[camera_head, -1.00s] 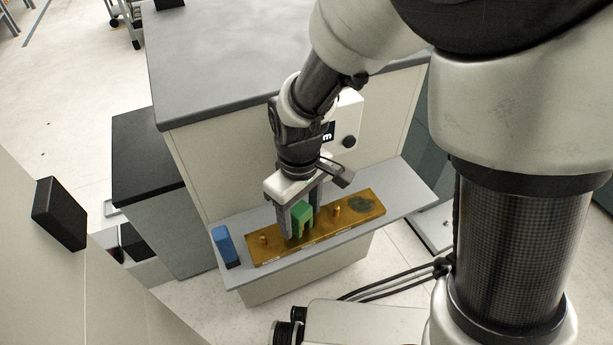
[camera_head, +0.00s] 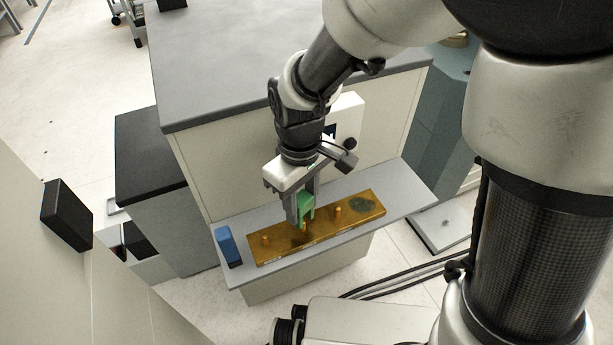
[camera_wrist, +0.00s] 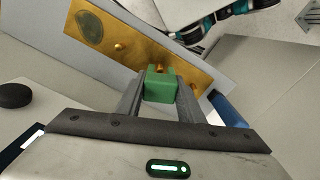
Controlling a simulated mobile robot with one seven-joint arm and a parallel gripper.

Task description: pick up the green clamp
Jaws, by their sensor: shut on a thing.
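The green clamp (camera_head: 306,203) is a small block held between the two fingers of my gripper (camera_head: 299,210). It hangs over the middle of the brass-coloured plate (camera_head: 355,213), seemingly a little above it; an orange peg shows just under the clamp. In the wrist view the clamp (camera_wrist: 160,86) sits between both fingertips of my gripper (camera_wrist: 159,88), with the brass plate (camera_wrist: 150,50) beyond. The fingers hide part of the clamp's sides.
The plate lies on a grey shelf (camera_head: 405,194) and carries upright pegs (camera_head: 337,211). A blue block (camera_head: 227,244) stands at the shelf's left end. A cabinet with a grey top (camera_head: 220,60) rises behind the shelf.

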